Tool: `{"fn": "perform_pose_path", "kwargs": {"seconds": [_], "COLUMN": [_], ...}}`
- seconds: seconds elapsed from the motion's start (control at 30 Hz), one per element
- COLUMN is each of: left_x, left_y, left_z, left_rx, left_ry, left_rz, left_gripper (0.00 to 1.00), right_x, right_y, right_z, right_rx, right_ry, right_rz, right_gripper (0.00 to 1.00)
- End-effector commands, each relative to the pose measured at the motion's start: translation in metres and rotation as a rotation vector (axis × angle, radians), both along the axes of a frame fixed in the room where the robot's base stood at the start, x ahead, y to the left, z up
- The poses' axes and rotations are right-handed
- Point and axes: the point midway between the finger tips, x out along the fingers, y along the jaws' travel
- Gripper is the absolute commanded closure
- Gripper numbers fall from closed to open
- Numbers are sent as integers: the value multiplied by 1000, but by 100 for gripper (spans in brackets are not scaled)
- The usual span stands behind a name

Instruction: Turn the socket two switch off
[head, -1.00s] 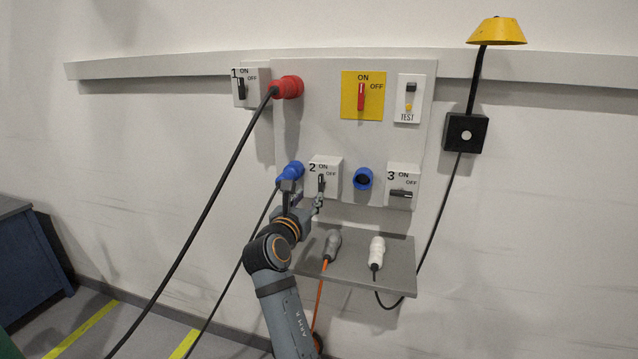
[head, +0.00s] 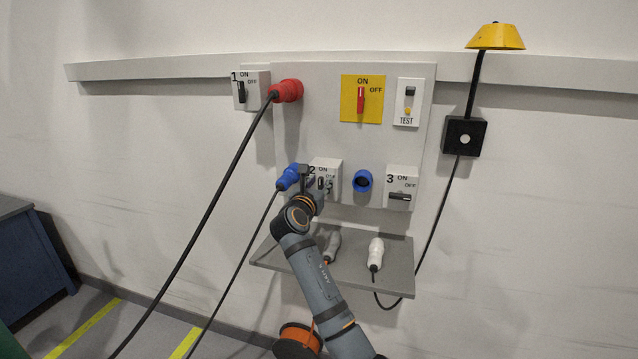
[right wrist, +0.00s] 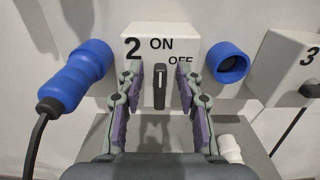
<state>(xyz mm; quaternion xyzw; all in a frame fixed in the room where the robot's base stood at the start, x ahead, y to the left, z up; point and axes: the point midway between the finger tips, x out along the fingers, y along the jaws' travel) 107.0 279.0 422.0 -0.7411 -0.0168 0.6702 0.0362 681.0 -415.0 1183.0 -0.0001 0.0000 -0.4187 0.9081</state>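The socket two switch box (head: 332,166) is white and marked 2, ON and OFF; it also fills the middle of the right wrist view (right wrist: 185,45). Its black lever (right wrist: 160,86) stands upright, in line with ON. My right gripper (right wrist: 160,84) is open, with one finger on each side of the lever; I cannot tell whether either touches it. In the head view the right gripper (head: 318,183) covers part of the box. A blue plug (head: 288,177) sits in the socket at the box's left. My left gripper is not in view.
An empty blue socket (head: 363,180) and switch box 3 (head: 401,187) are to the right. A grey shelf (head: 396,272) below holds a white connector (head: 375,254) and a grey one (head: 333,246). Switch box 1 (head: 250,90) and a red plug (head: 288,90) are above left.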

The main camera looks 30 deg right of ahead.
Motion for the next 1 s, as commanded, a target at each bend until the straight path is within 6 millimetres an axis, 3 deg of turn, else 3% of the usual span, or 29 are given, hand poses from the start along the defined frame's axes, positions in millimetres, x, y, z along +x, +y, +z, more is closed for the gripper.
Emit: {"fn": "perform_pose_path", "kwargs": {"seconds": [0.13,0.4,1.0], "left_x": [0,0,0], "left_y": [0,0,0], "left_z": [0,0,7], "left_rx": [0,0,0], "left_ry": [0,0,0], "left_rz": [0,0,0], "left_gripper": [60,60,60], "right_x": [0,0,-3], "right_y": [0,0,-1], "right_z": [0,0,0], "right_rx": [0,0,94], "right_ry": [0,0,-107], "right_rz": [0,0,0], "right_gripper": [67,100,100]}}
